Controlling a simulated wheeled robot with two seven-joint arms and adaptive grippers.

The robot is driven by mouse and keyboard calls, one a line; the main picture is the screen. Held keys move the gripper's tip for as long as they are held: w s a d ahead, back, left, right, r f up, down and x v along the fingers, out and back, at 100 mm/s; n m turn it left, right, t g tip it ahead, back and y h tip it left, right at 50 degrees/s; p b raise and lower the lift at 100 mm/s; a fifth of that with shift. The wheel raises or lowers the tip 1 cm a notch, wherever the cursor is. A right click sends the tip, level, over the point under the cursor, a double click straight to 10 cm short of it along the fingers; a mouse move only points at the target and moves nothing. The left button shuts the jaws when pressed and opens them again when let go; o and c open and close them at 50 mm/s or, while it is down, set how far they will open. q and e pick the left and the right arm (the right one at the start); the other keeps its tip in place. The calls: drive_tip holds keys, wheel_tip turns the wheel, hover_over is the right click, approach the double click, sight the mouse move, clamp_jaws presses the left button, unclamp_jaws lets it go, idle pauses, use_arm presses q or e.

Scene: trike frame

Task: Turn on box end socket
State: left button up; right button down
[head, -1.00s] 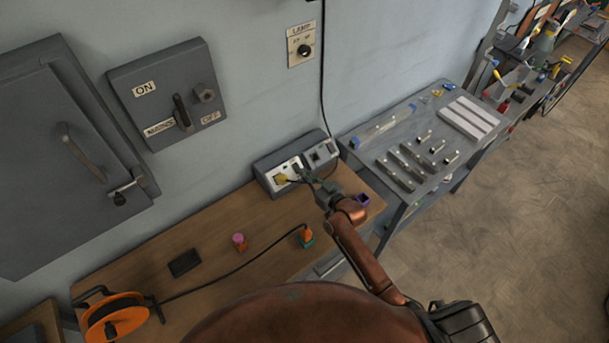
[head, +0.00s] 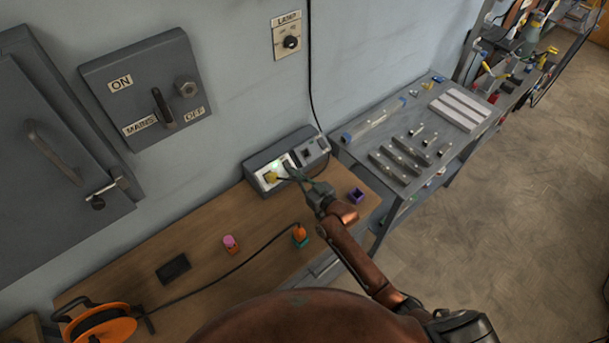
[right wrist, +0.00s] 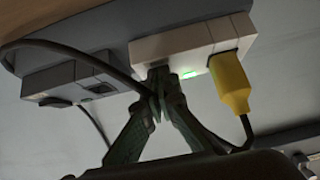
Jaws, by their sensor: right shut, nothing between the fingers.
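The grey socket box (head: 252,166) stands at the back of the wooden bench against the wall. Its end socket is a white plate (right wrist: 150,46) with a yellow plug (right wrist: 232,86) in it, also visible in the head view (head: 271,178). A green light (right wrist: 188,74) glows on the plate beside the plug. My right gripper (right wrist: 159,82) is shut and empty, its tips at the plate close to the light; contact is hard to tell. It also shows in the head view (head: 289,167). My left gripper is out of view.
A black cable (right wrist: 75,51) passes close to the right fingers. An orange cable reel (head: 108,325), a dark block (head: 173,269), a pink-topped piece (head: 231,243) and a purple cup (head: 356,195) are on the bench. The mains switch (head: 150,85) is on the wall.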

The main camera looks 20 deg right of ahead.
drive_tip(key=shift+r, duration=0.2)
drive_tip(key=shift+s+d+r+p, duration=0.15)
drive_tip(key=shift+s+r+p, duration=0.1)
drive_tip(key=shift+p, duration=0.3)
drive_tip(key=p+v, duration=0.1)
drive_tip(key=v, duration=1.1)
drive_tip(key=shift+s+p, duration=0.2)
drive_tip(key=shift+p, duration=0.2)
drive_tip(key=shift+r, duration=0.1)
